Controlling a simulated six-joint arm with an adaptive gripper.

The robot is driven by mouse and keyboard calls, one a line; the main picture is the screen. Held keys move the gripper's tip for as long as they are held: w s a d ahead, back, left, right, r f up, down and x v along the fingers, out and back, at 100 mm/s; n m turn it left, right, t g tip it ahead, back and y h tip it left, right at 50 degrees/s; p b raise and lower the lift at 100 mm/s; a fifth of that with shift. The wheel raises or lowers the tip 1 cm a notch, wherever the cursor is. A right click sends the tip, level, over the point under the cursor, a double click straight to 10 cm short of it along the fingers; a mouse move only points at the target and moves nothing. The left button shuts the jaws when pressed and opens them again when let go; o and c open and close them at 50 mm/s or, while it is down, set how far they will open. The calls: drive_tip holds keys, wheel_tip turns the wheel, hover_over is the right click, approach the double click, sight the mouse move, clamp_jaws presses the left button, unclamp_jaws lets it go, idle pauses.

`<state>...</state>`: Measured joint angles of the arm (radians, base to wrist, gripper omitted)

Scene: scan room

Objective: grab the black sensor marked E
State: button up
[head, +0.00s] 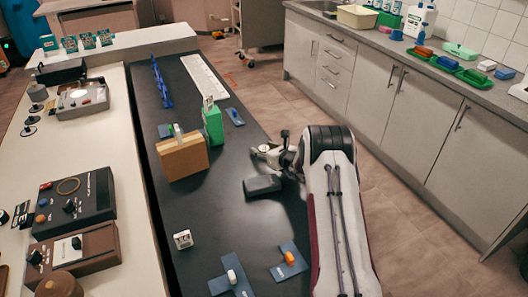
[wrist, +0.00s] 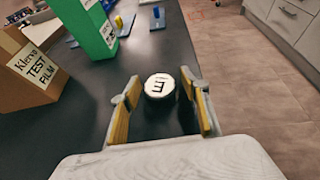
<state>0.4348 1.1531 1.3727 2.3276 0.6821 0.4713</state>
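The black sensor (wrist: 160,88) shows in the wrist view as a round white top with a black E, upside down in the picture, over a dark body. It stands between the two yellow-padded fingers of my gripper (wrist: 163,105). The fingers are open, with a visible gap on each side of the sensor. The lower part of its body blends into the dark table. In the head view my gripper (head: 266,152) is low over the right edge of the black table (head: 220,225); the sensor cannot be made out clearly there.
A brown test film box (head: 182,158) and a green box (head: 213,125) stand left of my gripper. A dark grey block (head: 262,184) shows just below it. Blue pieces (head: 288,262) and a small white cube (head: 183,239) lie nearer. The table between them is clear.

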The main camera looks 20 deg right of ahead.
sight(264, 148)
drive_tip(key=c, duration=0.8)
drive_tip(key=shift+o, duration=0.2)
drive_tip(key=shift+r, duration=0.15)
drive_tip(key=shift+r, duration=4.9)
